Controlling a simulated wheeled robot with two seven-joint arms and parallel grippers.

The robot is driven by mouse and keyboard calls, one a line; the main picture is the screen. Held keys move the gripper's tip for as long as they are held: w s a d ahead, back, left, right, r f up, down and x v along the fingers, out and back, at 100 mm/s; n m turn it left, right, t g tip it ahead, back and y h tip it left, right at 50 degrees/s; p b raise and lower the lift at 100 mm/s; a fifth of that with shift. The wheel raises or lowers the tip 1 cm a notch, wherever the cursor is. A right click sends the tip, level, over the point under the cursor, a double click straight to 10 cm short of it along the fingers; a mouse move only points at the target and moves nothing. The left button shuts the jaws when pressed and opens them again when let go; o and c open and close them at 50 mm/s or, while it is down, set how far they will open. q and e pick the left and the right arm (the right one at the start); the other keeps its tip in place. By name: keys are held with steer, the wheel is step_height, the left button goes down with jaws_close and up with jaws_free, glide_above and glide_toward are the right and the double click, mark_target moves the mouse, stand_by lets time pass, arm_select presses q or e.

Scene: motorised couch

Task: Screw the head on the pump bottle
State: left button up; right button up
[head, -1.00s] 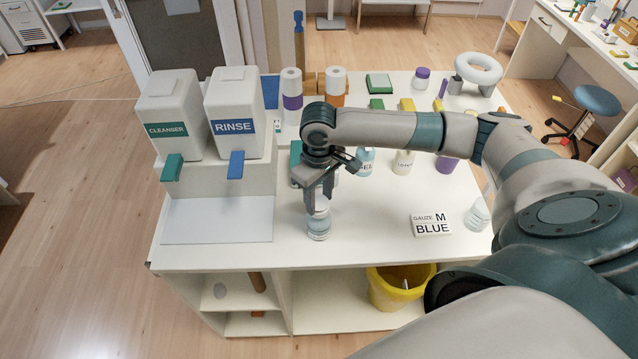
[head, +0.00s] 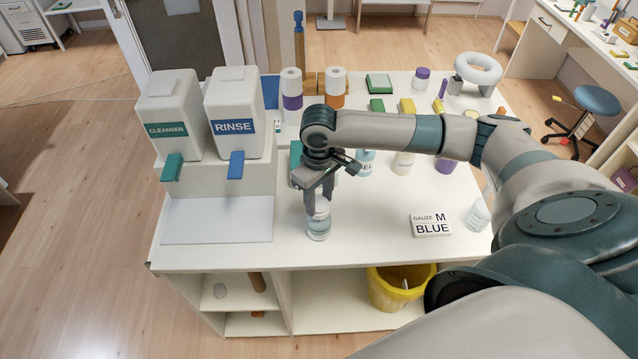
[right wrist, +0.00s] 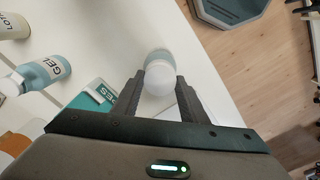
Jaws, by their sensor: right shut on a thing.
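A small clear, bluish bottle (head: 318,230) stands upright near the front edge of the white table. A white rounded piece (right wrist: 187,101), seemingly the pump head, sits over the bottle's top. My right gripper (head: 318,203) points down over the bottle and is shut on this white piece, one finger on each side. The right wrist view shows the bluish bottle (right wrist: 160,57) directly beyond the piece. The joint between the two is too small to tell. My left gripper is not in view.
A gel bottle (head: 366,163) and a lotion bottle (head: 403,163) stand behind. A gauze box (head: 431,226) lies to the right. Cleanser (head: 168,112) and rinse (head: 234,108) dispensers stand at left. A yellow bucket (head: 392,292) sits on the lower shelf. Table between bottle and gauze box is clear.

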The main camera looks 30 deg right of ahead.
steer(key=shift+f, duration=0.2)
stand_by(0.3)
steer(key=o, duration=1.1)
steer(key=shift+r, duration=0.1)
steer(key=shift+r, duration=0.4)
steer(key=shift+r+b, duration=2.45)
steer(key=shift+r, duration=5.75)
